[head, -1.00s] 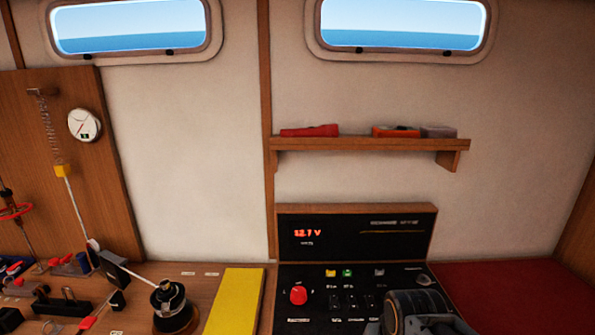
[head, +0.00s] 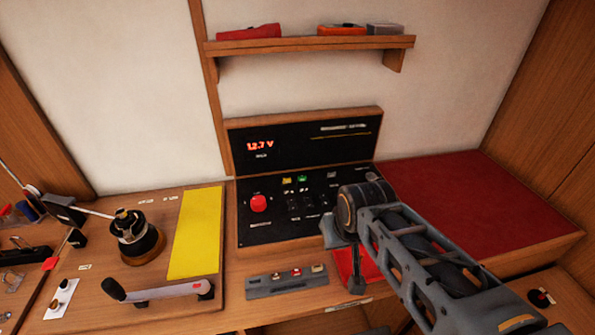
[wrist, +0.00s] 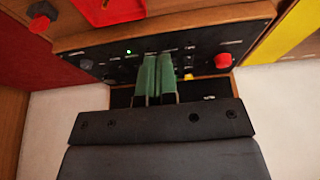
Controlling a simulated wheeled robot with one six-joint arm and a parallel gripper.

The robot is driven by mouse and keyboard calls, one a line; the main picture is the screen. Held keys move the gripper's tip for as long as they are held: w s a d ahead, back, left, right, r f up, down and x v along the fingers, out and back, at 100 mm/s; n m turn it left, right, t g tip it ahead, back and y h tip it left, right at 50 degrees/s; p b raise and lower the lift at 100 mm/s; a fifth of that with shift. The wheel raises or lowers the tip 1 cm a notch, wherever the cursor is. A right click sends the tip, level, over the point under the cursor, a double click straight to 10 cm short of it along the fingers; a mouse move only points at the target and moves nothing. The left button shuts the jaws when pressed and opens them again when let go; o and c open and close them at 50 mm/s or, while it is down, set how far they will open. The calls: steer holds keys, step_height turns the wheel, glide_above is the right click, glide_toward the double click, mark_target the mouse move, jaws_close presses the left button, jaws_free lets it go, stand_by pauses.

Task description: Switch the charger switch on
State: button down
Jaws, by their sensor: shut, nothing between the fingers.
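The black control panel (head: 262,222) stands on the counter, with a red knob (head: 259,203) at its left. A row of small dark switches (head: 308,202) sits right of the knob; their labels are too small to read, so I cannot tell which is the charger switch or how it stands. In the wrist view the panel (wrist: 200,66) shows upside down, with the red knob (wrist: 222,61) at right and a lit green light (wrist: 128,51). My gripper (wrist: 158,60) is shut and empty, its green fingers over the panel and hiding part of it. Contact cannot be told.
An upright display (head: 300,140) reads 12.7 V behind the panel. A red tray (head: 343,262) and a grey strip with buttons (head: 287,281) lie in front. A winch (head: 134,237), a yellow mat (head: 197,232) and a crank handle (head: 160,291) are left. A red cushion (head: 470,205) is right.

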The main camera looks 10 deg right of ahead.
steer(key=w+f+g+b, duration=0.1)
steer(key=w+f+b, duration=0.15)
steer(key=w, duration=0.25)
steer(key=b, duration=0.3)
glide_toward(307, 196)
steer(key=s+r, duration=0.3)
steer(key=s, duration=0.2)
steer(key=shift+t, duration=0.4)
steer(key=w+r, duration=0.2)
steer(key=r, duration=0.1)
steer(key=shift+w+r, duration=0.3)
steer(key=x, duration=0.6)
steer(key=p+x, duration=0.1)
steer(key=x, duration=0.5)
steer(key=shift+s+f, duration=0.15)
steer(key=shift+s, duration=0.05)
steer(key=shift+x, duration=0.85)
steer(key=shift+s, duration=0.15)
